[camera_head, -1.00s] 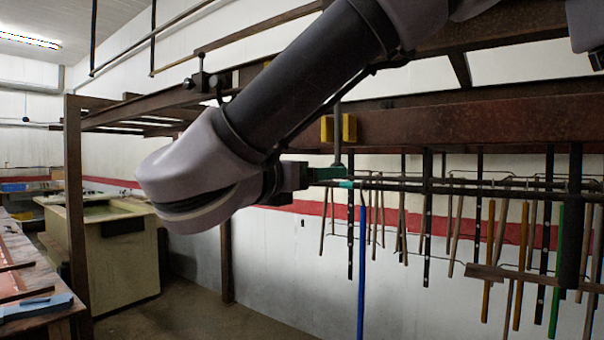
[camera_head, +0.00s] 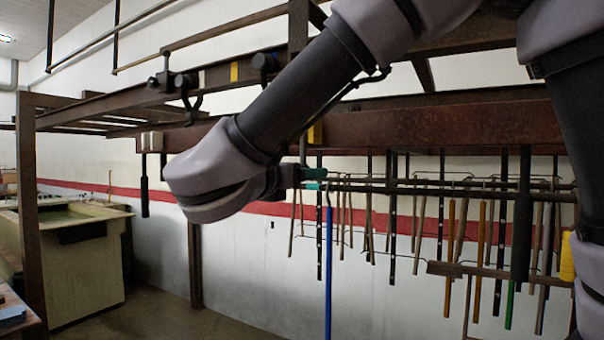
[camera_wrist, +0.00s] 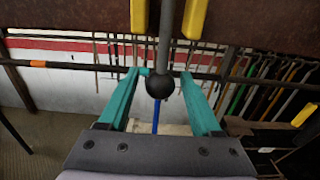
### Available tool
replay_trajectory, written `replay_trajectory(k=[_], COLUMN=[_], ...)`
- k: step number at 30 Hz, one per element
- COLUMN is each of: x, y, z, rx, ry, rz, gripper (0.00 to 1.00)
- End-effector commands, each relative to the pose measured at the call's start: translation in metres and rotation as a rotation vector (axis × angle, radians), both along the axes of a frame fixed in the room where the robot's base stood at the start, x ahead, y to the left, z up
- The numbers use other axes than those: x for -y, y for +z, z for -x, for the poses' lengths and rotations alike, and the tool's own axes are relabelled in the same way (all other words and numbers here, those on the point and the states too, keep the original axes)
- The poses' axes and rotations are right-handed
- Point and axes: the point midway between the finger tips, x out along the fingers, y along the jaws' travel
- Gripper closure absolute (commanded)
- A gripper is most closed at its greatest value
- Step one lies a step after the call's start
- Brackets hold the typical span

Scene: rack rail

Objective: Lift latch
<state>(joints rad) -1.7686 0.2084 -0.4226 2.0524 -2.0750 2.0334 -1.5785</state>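In the wrist view a grey latch rod (camera_wrist: 165,40) hangs down and ends in a round black knob (camera_wrist: 160,87). My gripper (camera_wrist: 160,73) is open. Its two teal fingers stand left and right of the knob in the picture, with a visible gap on each side. In the head view my gripper (camera_head: 318,180) is beside the lower part of the thin rod (camera_head: 304,146), under the brown beam. The knob cannot be made out there, and most of the fingers are hidden.
A rusty brown beam (camera_head: 430,125) runs above my gripper, with yellow blocks (camera_wrist: 195,18) beside the rod. A horizontal rail (camera_head: 420,188) with hanging tools, including a blue pole (camera_head: 328,270), is close by. A cream tank (camera_head: 75,262) stands at left.

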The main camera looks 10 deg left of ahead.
Motion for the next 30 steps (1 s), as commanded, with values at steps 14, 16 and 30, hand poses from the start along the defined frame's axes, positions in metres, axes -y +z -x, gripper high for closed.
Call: replay_trajectory(k=[14,16,30], x=[0.000,-0.001,-0.016], y=[0.000,0.000,0.005], z=[0.000,0.001,0.038], rx=[0.000,0.000,0.000], ry=[0.000,0.000,0.001], rz=[0.000,0.000,-0.001], gripper=[0.89,0.89,0.89])
